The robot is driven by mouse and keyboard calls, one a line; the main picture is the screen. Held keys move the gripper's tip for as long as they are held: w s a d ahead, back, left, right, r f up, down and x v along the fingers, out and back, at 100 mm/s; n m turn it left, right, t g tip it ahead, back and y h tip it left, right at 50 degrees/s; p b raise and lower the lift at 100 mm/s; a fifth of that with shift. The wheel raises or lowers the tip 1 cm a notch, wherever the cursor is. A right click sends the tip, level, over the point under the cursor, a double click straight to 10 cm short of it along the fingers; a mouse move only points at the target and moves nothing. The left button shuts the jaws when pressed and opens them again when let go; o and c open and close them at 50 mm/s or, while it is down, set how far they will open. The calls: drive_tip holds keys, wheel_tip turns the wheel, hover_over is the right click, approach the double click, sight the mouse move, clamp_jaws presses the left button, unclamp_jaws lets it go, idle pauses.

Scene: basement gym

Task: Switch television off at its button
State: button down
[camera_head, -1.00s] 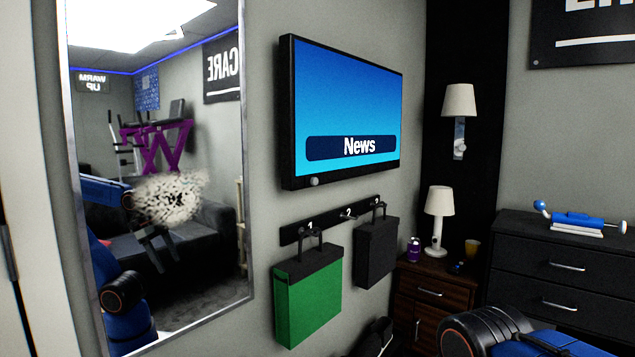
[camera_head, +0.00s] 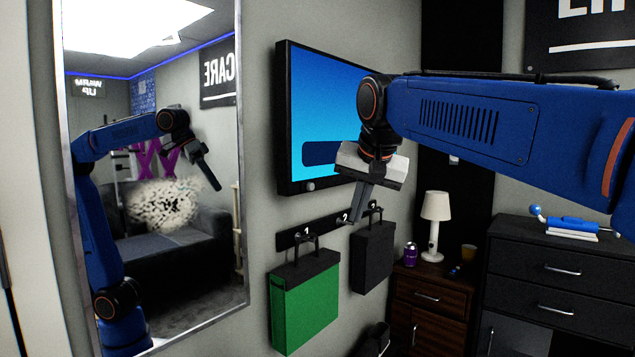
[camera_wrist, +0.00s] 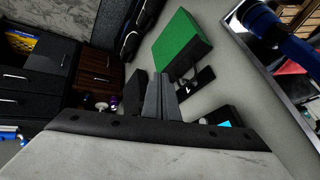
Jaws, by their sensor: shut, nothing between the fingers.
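The television (camera_head: 306,100) hangs on the wall, its screen lit blue. A small round grey button (camera_head: 310,186) sits at its lower left edge. My gripper (camera_head: 358,216) is shut and empty, pointing down in front of the television's lower part, to the right of the button and apart from it. My arm hides the right side of the screen and most of its banner.
Below the television, a hook rail (camera_head: 290,238) holds a green bag (camera_head: 304,308) and a black bag (camera_head: 372,258). A mirror (camera_head: 185,290) stands at left, reflecting my arm. A nightstand (camera_head: 432,294) with a lamp (camera_head: 436,213) and a dark dresser (camera_head: 560,270) stand at right.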

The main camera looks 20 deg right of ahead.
sight(311, 187)
drive_tip(key=w+a+r+m, duration=0.1)
drive_tip(key=w+r+m, duration=0.2)
drive_tip(key=w+r, duration=0.7)
drive_tip(key=shift+a+r+t, duration=0.35)
drive_tip(key=shift+r+t, duration=0.05)
drive_tip(key=shift+r, duration=0.4)
drive_tip(key=shift+w+a+f, duration=0.3)
drive_tip(key=shift+w+f, duration=1.05)
drive_tip(key=shift+w, duration=0.2)
drive_tip(key=shift+w+a+f, duration=0.3)
drive_tip(key=shift+w+f, duration=1)
drive_tip(key=shift+w, duration=0.3)
drive_tip(key=shift+w+a+f, duration=0.3)
drive_tip(key=shift+w+f, duration=1.05)
drive_tip(key=shift+w, duration=0.2)
